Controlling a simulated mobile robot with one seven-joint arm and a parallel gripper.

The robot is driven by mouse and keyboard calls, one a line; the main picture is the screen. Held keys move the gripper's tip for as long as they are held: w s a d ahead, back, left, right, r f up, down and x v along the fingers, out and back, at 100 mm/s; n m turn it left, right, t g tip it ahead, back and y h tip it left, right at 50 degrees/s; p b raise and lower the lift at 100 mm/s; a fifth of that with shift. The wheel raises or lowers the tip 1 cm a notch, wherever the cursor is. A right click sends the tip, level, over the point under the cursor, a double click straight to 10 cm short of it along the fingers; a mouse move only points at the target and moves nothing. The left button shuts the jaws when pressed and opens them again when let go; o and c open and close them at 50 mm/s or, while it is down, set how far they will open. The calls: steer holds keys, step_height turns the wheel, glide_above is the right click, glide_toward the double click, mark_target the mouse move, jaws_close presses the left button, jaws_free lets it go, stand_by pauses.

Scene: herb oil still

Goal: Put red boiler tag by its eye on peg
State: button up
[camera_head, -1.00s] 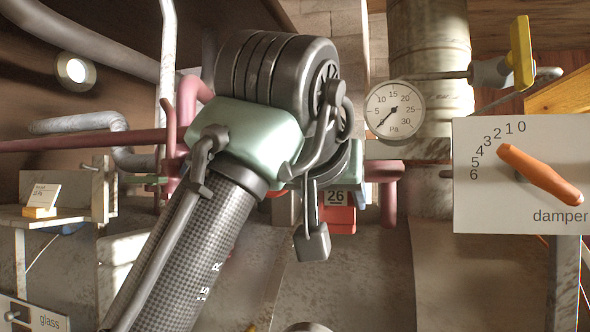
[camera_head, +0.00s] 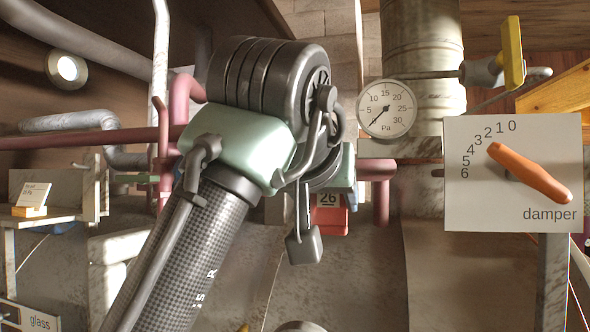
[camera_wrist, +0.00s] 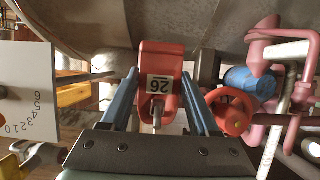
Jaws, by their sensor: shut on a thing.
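The red boiler tag (camera_wrist: 172,57) bears a white label with the number 26. In the wrist view it sits between the two blue fingers of my gripper (camera_wrist: 160,83), which is shut on it. A thin grey rod shows at the tag's lower part, near its eye; I cannot tell whether it passes through the eye. I cannot tell for sure which rod is the peg.
A pressure gauge (camera_head: 387,109) and the damper panel (camera_head: 470,207) with its orange lever (camera_head: 530,172) are to the right. Pink pipes (camera_head: 380,185) run behind my arm. In the wrist view a red handwheel (camera_wrist: 229,125) and a blue cylinder (camera_wrist: 250,84) lie close right of my fingers.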

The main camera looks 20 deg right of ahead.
steer(key=o, duration=1.3)
steer(key=shift+b+v, duration=2.95)
steer(key=shift+v, duration=3.6)
